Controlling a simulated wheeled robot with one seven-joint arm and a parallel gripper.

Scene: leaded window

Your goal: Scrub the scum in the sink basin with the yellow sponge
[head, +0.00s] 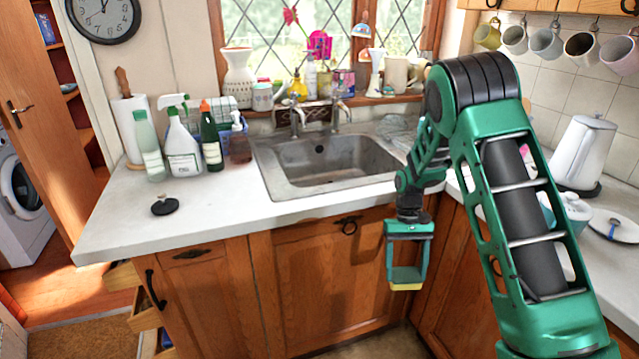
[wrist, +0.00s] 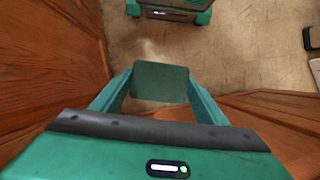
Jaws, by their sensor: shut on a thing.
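My gripper (head: 407,274) is shut on the yellow sponge (head: 406,287). It points down in front of the wooden cupboards, below the countertop's front edge. The sponge's yellow side shows at the bottom in the head view. In the wrist view, its dark green face (wrist: 160,82) shows between the two fingers. The metal sink basin (head: 322,160) is set into the counter, up and left of my gripper, apart from the sponge. Its inside looks grey with some dull marks; I cannot clearly make out the scum.
Taps (head: 340,108) stand behind the basin. Several bottles, including a white spray bottle (head: 183,150), stand left of it. A black round piece (head: 165,205) lies on the counter's left. Open drawers (head: 143,312) jut out at lower left. A white kettle (head: 584,152) stands right.

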